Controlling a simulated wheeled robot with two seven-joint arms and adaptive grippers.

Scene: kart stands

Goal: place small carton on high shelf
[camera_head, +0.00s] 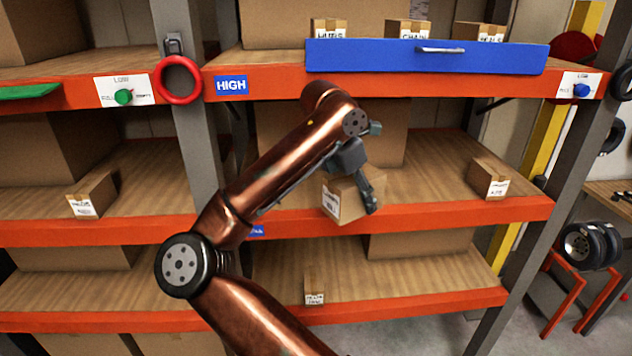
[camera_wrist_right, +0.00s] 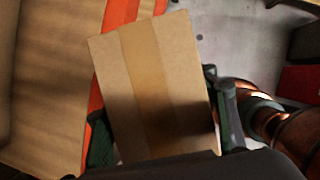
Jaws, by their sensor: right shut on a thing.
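A small brown carton (camera_head: 338,203) with a white label is held in my right gripper (camera_head: 352,188), in front of the middle shelf (camera_head: 430,212) in the head view. One dark finger lies along the carton's right side. In the right wrist view the carton (camera_wrist_right: 155,85) fills the space between the two fingers (camera_wrist_right: 165,130), with its taped face towards the camera. The high shelf (camera_head: 258,84), marked by a blue HIGH sign, is above the gripper. My left gripper is not in view.
A blue panel with a handle (camera_head: 425,56) spans the front of the high shelf; several small cartons (camera_head: 408,28) show behind it. Other small cartons stand on the middle shelf (camera_head: 490,178) and lower shelf (camera_head: 314,290). A red ring (camera_head: 160,80) hangs on the left upright.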

